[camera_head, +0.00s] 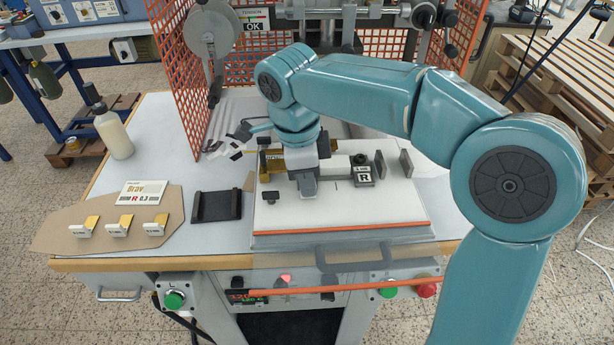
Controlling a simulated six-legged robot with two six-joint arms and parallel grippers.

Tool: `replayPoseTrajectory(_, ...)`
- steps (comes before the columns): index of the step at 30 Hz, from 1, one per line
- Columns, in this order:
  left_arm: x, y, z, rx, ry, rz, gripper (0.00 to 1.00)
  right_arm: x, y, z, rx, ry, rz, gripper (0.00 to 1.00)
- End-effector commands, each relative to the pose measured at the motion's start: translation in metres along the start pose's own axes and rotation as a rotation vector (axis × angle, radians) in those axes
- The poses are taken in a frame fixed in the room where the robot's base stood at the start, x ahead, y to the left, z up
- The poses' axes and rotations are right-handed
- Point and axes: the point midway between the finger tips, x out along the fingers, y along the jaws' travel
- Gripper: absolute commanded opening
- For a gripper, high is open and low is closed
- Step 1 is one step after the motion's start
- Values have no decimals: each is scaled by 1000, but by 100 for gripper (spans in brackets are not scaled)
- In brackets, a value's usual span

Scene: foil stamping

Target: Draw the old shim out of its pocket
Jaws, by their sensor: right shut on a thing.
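My right gripper (308,185) reaches down from the teal arm over the white plate (400,212) of the press. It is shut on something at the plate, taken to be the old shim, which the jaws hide. I cannot tell how far it sits in its pocket. A brass-coloured part (272,162) shows just left of the gripper. A dark block labelled R (363,174) stands on the plate to the right of the gripper, apart from it. My left gripper is not in view.
A black tray (217,206) lies between cardboard and plate. A bottle (113,135) stands behind. Orange mesh guards (187,80) flank the press.

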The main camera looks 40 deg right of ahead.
Motion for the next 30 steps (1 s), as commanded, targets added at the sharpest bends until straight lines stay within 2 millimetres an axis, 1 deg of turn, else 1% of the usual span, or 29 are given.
replayPoseTrajectory(21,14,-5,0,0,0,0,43,1,32,0,-1,-1,0,0)
replayPoseTrajectory(30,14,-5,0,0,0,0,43,0,36,0,1,0,0,0)
